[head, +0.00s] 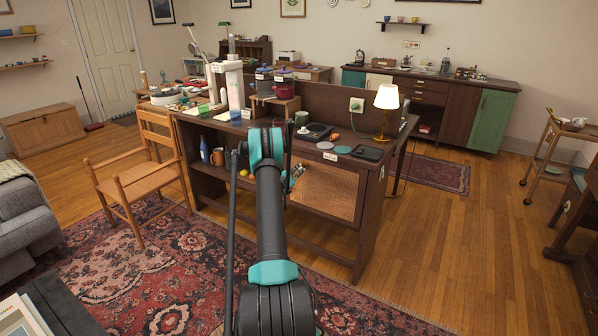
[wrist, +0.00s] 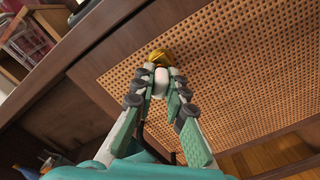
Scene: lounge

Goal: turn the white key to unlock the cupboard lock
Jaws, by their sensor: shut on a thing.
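In the wrist view my gripper (wrist: 160,88) is shut on the white key (wrist: 160,80), with its fingers on either side of the key's head. The key sits at a yellow, brass-coloured lock (wrist: 158,57) on the cupboard door. The door has a woven cane panel (wrist: 220,70) in a dark wood frame. How deep the key is in the lock is hidden by the fingers and the key's head. In the head view my arm covers the lock and key; the cane door (head: 328,192) shows to the right of the arm, looking closed.
The cupboard is part of a dark wood desk (head: 370,195). A lamp (head: 386,100), a black tray (head: 367,152) and several small things stand on its top. A wooden chair (head: 135,180) stands to the left.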

